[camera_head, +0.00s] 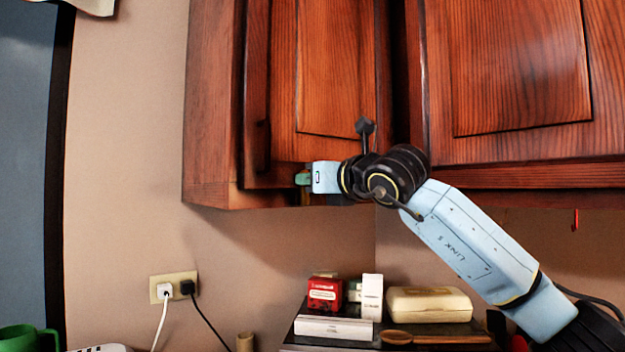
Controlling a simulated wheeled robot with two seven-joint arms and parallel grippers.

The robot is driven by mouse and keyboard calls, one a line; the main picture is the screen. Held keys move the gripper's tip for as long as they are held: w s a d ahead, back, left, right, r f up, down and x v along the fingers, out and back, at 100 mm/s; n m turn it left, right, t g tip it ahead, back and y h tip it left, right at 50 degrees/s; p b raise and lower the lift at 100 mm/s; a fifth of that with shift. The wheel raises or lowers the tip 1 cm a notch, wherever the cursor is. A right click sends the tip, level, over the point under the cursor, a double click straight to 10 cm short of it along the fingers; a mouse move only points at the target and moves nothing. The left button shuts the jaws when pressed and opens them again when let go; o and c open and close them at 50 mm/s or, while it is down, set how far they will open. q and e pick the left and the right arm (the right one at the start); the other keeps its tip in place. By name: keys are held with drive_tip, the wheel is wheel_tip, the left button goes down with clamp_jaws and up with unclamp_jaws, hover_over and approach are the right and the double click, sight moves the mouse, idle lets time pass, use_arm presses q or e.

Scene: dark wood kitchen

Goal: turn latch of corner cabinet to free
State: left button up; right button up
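The corner cabinet (215,110) is dark reddish wood, mounted on the wall, with its panelled door (335,65) looking closed. A dark vertical handle (262,145) is at the left side of the door. My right gripper (302,180) is at the door's lower edge, right of and below the handle, pointing left. Its greenish fingertips are small and seen from the side, so I cannot tell whether they are open or shut. A small brownish piece (307,198) shows just below the fingertips. I cannot make out the latch clearly; the gripper may hide it. My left gripper is out of view.
Another wall cabinet (510,70) stands to the right. Below, a dark shelf holds a red box (324,294), white boxes (372,296) and a cream case (428,304). An outlet (173,287) with two plugs is on the wall. A green mug (25,338) is at lower left.

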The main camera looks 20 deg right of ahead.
drive_tip(key=shift+a+n, duration=0.1)
drive_tip(key=shift+n, duration=0.2)
clamp_jaws()
drive_tip(key=n+b, duration=0.1)
drive_tip(key=n, duration=0.1)
drive_tip(key=a+n+b, duration=0.1)
drive_tip(key=n+b, duration=0.1)
drive_tip(key=n, duration=0.1)
drive_tip(key=s+a+f+n+b, duration=0.1)
drive_tip(key=n, duration=0.2)
drive_tip(key=shift+a, duration=0.15)
drive_tip(key=n, duration=0.1)
drive_tip(key=f+n+b, duration=0.1)
drive_tip(key=n, duration=0.2)
drive_tip(key=shift+s+a+f+n+b, duration=0.1)
drive_tip(key=shift+a+f+n+b, duration=0.05)
drive_tip(key=shift+a+n+b, duration=0.2)
drive_tip(key=shift+a+f+n+b, duration=0.1)
drive_tip(key=shift+f+n+b, duration=0.2)
drive_tip(key=shift+n, duration=0.9)
drive_tip(key=shift+a+f+n+b, duration=0.1)
drive_tip(key=shift+f+n, duration=0.3)
drive_tip(key=shift+n, duration=0.75)
drive_tip(key=o, duration=0.8)
unclamp_jaws()
drive_tip(key=shift+s+d, duration=0.1)
drive_tip(key=shift+s, duration=0.05)
